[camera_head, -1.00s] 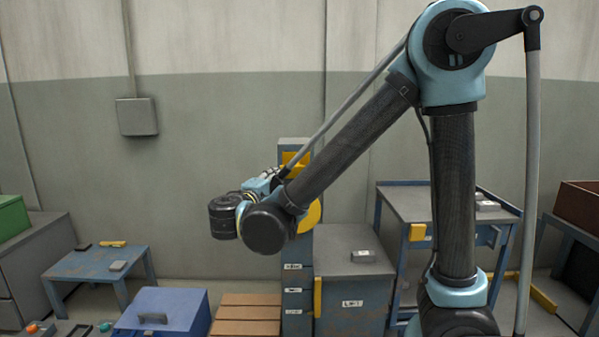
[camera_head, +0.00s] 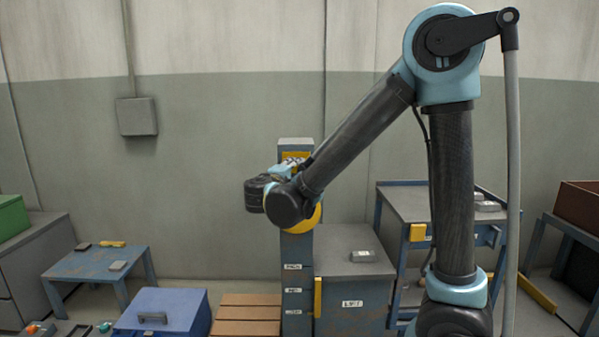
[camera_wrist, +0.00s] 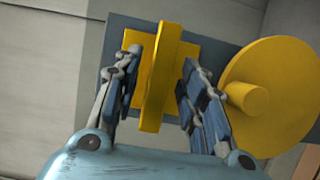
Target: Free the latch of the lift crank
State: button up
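In the wrist view, an upright yellow bar (camera_wrist: 153,100), apparently the latch, stands out from a yellow plate (camera_wrist: 128,42) on a dark grey panel. My gripper (camera_wrist: 161,68) is open, with one finger on each side of the bar. Gaps show between the bar and both fingers. A round yellow disc with a stubby knob (camera_wrist: 247,98), apparently the crank, is to the right. In the head view, the yellow plate (camera_head: 297,156) is near the top of a blue-grey post (camera_head: 295,257). My wrist partly covers the yellow disc (camera_head: 316,217) and the gripper there.
A grey cabinet labelled LIFT (camera_head: 352,303) stands right of the post, with a small grey box (camera_head: 362,256) on top. A blue toolbox (camera_head: 165,310) and wooden slats (camera_head: 247,313) are below left. A blue-framed table (camera_head: 400,205) stands farther right.

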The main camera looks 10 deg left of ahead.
jog(key=shift+w+d, duration=0.1)
jog(key=shift+w, duration=0.5)
jog(key=shift+c, duration=0.3)
grip_shut()
jog(key=shift+d, duration=0.2)
